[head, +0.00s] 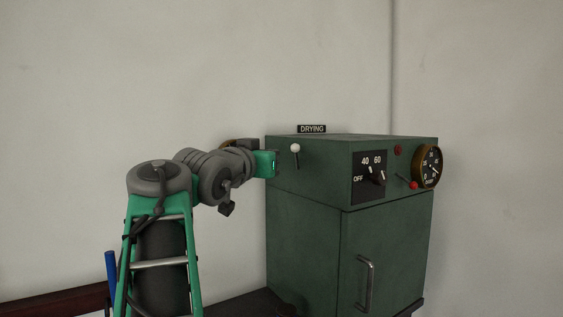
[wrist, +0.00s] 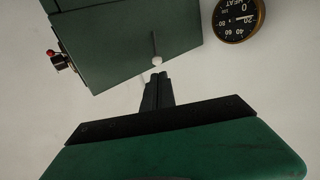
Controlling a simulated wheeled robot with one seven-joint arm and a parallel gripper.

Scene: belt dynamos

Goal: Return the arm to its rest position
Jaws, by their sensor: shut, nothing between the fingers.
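My arm reaches from the left in the head view, with my gripper (head: 272,164) close to the left side of the dark green drying cabinet (head: 302,235). In the wrist view my gripper (wrist: 157,80) has its two dark fingers together, with nothing between them. The fingertips point at a white-knobbed lever (wrist: 157,60) on the cabinet's side face, close below it in that picture. I cannot tell whether they touch it. The lever (head: 295,148) also shows in the head view, right of my gripper.
The cabinet front has a dial (head: 376,178), a red-tipped lever (head: 413,185), a round gauge (head: 430,166) and a door handle (head: 366,285). A DRYING sign (head: 311,129) stands at its top. Another gauge (wrist: 238,18) shows beside the cabinet. The wall (head: 130,70) above my arm is bare.

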